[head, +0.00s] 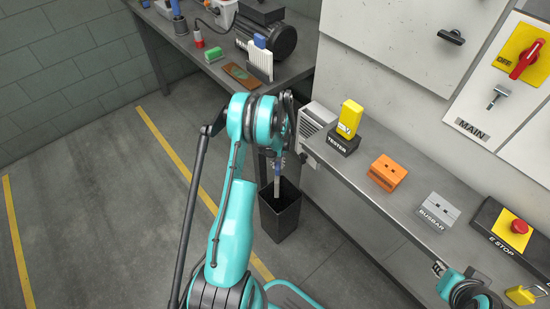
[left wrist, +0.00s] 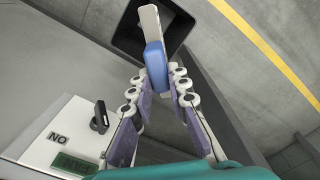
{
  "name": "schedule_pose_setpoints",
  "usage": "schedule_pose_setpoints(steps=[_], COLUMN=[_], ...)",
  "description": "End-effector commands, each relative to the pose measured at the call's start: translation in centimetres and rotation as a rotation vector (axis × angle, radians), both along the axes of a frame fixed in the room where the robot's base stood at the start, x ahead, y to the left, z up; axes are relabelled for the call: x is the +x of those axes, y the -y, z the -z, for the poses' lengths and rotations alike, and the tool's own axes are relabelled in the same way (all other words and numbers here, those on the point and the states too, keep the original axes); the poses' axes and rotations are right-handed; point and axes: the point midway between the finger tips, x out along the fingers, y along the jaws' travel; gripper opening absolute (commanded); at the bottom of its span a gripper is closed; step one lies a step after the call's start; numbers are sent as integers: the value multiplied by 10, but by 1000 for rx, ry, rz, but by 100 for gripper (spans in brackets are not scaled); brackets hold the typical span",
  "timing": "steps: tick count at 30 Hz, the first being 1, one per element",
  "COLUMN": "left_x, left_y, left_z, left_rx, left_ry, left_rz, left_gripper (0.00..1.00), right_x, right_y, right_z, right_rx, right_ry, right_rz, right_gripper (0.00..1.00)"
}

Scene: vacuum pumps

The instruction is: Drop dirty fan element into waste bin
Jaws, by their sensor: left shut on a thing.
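My left gripper (head: 278,160) points down over the black waste bin (head: 281,212) on the floor. In the left wrist view its two fingers (left wrist: 163,82) are shut on the blue grip of the dirty fan element (left wrist: 155,65). The element's pale greyish panel extends from the grip across the bin's dark opening (left wrist: 128,38). In the head view the element is a narrow, edge-on strip (head: 277,187) over the bin's mouth, partly hidden by the gripper. I cannot tell how far its lower end is inside the bin.
A bench (head: 180,42) at the back holds a white element with a blue grip (head: 260,60) and a motor (head: 270,38). A shelf (head: 345,165) right of the bin carries the yellow tester (head: 350,117) and an orange block (head: 387,172). Open floor lies to the left.

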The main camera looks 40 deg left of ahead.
Motion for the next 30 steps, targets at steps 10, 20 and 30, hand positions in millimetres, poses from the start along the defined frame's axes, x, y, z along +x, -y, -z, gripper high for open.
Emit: schedule_pose_setpoints(steps=[10, 20, 30], left_x=[1, 1, 1], left_y=[0, 0, 0], left_z=[28, 64, 66], left_rx=[0, 0, 0], left_ry=[0, 0, 0], left_rz=[12, 10, 10], left_gripper=[0, 0, 21], right_x=[0, 0, 0], right_y=[0, 0, 0], right_z=[13, 32, 32], right_rx=[0, 0, 0], right_ry=[0, 0, 0], right_rz=[0, 0, 0], right_gripper=[23, 23, 23])
